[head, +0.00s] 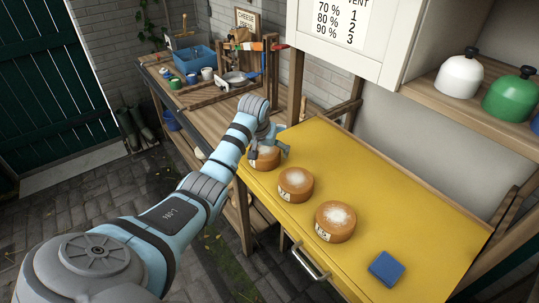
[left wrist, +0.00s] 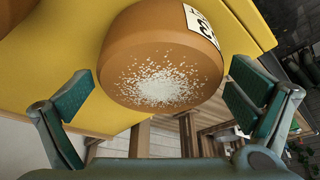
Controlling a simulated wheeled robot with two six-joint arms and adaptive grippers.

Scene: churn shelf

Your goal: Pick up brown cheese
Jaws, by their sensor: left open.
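Three round brown cheeses with white, grainy tops stand in a row on the yellow table. The far cheese (head: 263,160) is partly hidden by my left gripper (head: 269,147); the middle cheese (head: 295,184) and the near cheese (head: 335,221) are uncovered. In the left wrist view, one brown cheese (left wrist: 158,50) with a white label lies between the spread green fingers of my left gripper (left wrist: 160,98). The gripper is open, with a gap visible at each side of the cheese. My right gripper is in neither view.
A blue block (head: 386,268) lies near the front of the yellow table (head: 440,222). A wooden bench beyond holds a blue crate (head: 194,60) and cups. A white cabinet (head: 365,30) overhangs the back; a shelf at right holds a white pot (head: 459,74) and a green one (head: 510,97).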

